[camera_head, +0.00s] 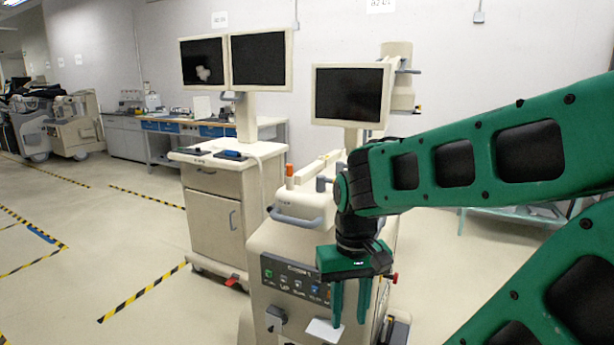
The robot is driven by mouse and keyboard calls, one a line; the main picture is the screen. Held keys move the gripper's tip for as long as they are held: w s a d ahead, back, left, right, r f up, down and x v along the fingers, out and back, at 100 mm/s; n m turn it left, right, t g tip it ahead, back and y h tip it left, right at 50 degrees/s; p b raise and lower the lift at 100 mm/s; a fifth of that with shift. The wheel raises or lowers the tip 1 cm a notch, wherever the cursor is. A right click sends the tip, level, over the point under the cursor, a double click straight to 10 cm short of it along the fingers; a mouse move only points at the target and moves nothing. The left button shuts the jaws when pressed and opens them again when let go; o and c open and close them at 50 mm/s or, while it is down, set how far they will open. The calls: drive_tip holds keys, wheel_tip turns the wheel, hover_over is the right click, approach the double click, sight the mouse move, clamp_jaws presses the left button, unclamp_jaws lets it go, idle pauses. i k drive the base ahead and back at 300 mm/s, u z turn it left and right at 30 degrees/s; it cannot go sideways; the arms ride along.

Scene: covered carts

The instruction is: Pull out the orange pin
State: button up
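An orange pin (290,170) stands upright on top of the beige cart (262,245), near its back left, above a grey handle. The lower end of the pin meets a pale base. My green gripper (349,320) points down in front of the cart, to the right of the pin and lower in the picture. Its two fingers are apart with nothing between them. My wrist hides part of the cart's top right.
The cart's front has a dark button panel (295,282) and a white plate (324,330). A monitor (350,95) rises behind. A second cart (213,215) with two screens stands behind left. Open floor lies left, with striped tape (142,292).

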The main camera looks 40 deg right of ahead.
sight(290, 168)
drive_tip(key=z, duration=0.1)
drive_tip(key=i, duration=1)
drive_tip(key=u, duration=0.05)
